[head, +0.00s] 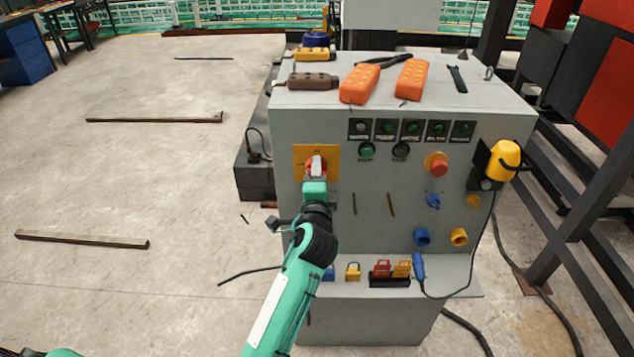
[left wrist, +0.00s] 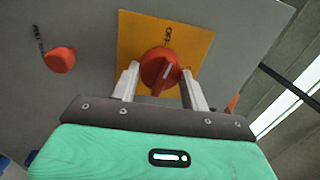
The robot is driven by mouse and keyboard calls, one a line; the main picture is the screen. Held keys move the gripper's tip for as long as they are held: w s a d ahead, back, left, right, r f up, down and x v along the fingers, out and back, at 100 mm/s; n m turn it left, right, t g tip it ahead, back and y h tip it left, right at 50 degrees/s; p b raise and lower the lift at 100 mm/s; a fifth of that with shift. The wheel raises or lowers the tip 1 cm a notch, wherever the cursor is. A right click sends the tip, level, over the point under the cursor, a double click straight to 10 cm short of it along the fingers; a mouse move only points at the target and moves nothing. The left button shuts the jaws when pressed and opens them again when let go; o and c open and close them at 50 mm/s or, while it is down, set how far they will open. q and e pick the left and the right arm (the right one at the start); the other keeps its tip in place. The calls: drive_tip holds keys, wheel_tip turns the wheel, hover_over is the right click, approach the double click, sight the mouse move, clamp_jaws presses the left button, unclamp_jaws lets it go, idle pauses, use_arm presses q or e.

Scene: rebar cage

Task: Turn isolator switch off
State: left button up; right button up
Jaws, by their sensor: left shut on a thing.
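The isolator switch is a red rotary knob (left wrist: 160,70) on a yellow plate (head: 299,153) at the upper left of the grey cabinet's front. In the left wrist view, its pale pointer line is tilted, and black lettering stands on the yellow plate (left wrist: 190,28) above it. My left gripper (head: 316,168) is at the switch, its two fingers on either side of the red knob, shut on it. The fingers and wrist hide part of the knob in the head view. My right gripper is not in view.
The grey cabinet (head: 330,225) also carries a red emergency button (head: 437,166), indicator lamps and sockets. Orange remotes (head: 360,84) lie on its top. Padlocks (head: 353,272) stand on the lower shelf. A yellow handset (head: 506,158) hangs at the right. Steel bars (head: 80,240) lie on the floor at left.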

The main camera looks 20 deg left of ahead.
use_arm(q)
drive_tip(key=shift+f+n+b, duration=0.1)
drive_tip(key=shift+n+b, duration=0.4)
drive_tip(key=shift+n, duration=0.4)
drive_tip(key=o, duration=1)
